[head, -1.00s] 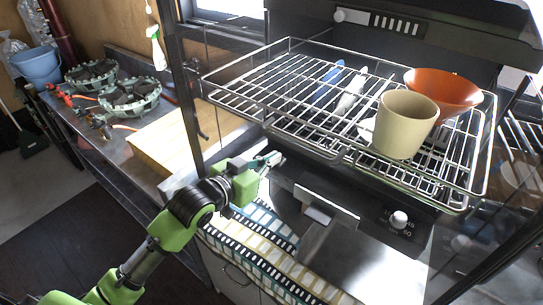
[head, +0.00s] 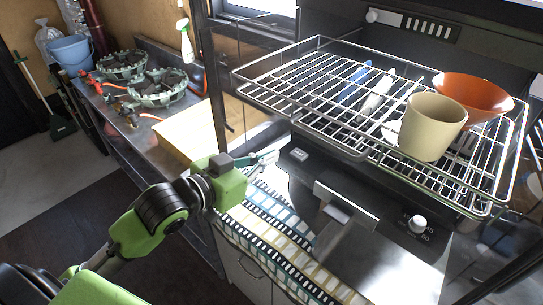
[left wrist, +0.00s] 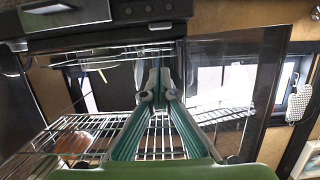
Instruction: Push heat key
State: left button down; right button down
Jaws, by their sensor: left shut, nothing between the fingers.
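A small pale rectangular key (head: 298,154) sits at the left end of the dark front panel, below the wire rack; its marking is too small to read. I take it for the heat key. My left gripper (head: 272,157) is just left of this key in the head view, with a small gap in the picture. In the left wrist view the green fingers of my left gripper (left wrist: 158,92) are together and hold nothing. I cannot tell which part in the wrist view is the key. My right gripper is out of view.
A pulled-out wire rack (head: 300,112) overhangs the panel and holds a beige cup (head: 430,130) and an orange bowl (head: 478,97). A white knob (head: 418,224) is on the panel's right. A metal handle (head: 345,205) juts out below. A patterned cloth (head: 265,220) lies in front.

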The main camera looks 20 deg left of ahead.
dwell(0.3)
pick_arm(q)
jog(key=s+f+n+g+y, duration=0.1)
jog(key=s+f+g+y, duration=0.15)
jog(key=s+f, duration=0.45)
jog(key=s+f+n+g+y, duration=0.1)
jog(key=s+f+g, duration=0.2)
jog(key=f, duration=0.7)
jog(key=s+f+g+y, duration=0.1)
jog(key=s+f+g, duration=0.25)
jog(key=s, duration=0.35)
jog(key=s+f+g, duration=0.2)
jog(key=s+f, duration=0.3)
jog(key=s, duration=0.1)
notch_tip(320, 180, down, 27)
jog(key=s+g, duration=0.1)
jog(key=s, duration=0.2)
jog(key=s+a+f+g+b, duration=0.1)
jog(key=s+a+f, duration=0.2)
jog(key=s+f, duration=1.3)
jog(key=shift+s+f+y, duration=0.35)
jog(key=shift+f, duration=0.1)
